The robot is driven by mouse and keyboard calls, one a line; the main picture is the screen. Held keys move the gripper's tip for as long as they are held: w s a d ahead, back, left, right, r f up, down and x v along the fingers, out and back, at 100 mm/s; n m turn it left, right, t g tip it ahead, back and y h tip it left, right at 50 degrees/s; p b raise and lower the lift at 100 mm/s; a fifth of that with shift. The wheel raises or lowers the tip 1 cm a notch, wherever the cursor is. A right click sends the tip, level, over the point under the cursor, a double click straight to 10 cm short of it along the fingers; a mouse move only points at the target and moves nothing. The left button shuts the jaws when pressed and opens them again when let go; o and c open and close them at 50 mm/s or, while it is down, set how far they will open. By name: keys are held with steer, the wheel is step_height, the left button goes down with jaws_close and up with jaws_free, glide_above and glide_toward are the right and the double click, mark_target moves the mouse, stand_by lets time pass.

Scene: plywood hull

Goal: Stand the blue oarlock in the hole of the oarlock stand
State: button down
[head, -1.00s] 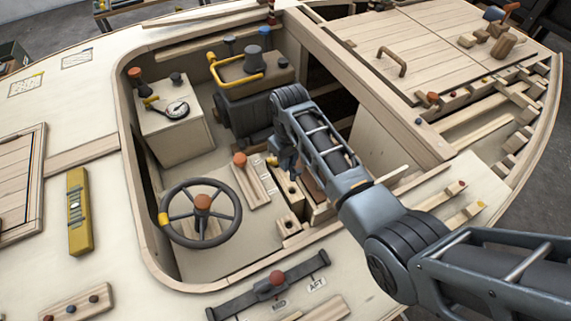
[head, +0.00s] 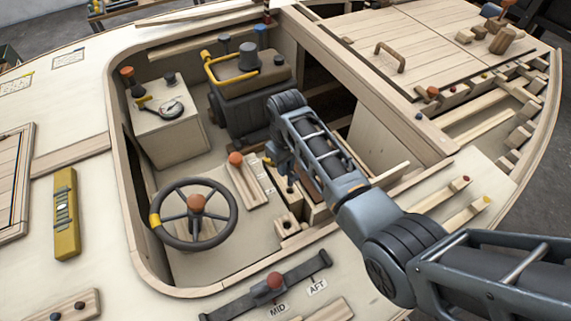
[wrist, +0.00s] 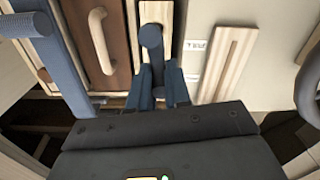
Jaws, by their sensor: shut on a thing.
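My gripper (wrist: 159,88) points down into the cockpit, its two dark blue fingers shut on the blue oarlock (wrist: 151,37). The oarlock shows in the wrist view as a dark blue rod with a rounded end, reaching out beyond the fingertips. Its lower part is hidden. Behind it is a pale wooden block (wrist: 156,11), which looks like the oarlock stand. I cannot tell whether the oarlock touches it. In the head view my gripper (head: 283,166) is partly hidden by my arm, and a pale block with a dark hole (head: 287,222) is just below it.
The steering wheel (head: 193,213) stands to the left, and an orange-knobbed lever on a wooden strip (head: 240,180) is close by. A yellow-handled engine box (head: 248,80) is behind. The wrist view shows a brown panel with a pale handle (wrist: 101,40) and a blue bar (wrist: 64,55) at left.

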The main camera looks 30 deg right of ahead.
mark_target(285, 185)
steer(key=shift+f+b, duration=2.75)
steer(key=shift+f, duration=0.55)
steer(key=c, duration=1)
jaws_free()
step_height(285, 185, up, 8)
steer(key=shift+f+p, duration=0.1)
steer(key=shift+p, duration=0.3)
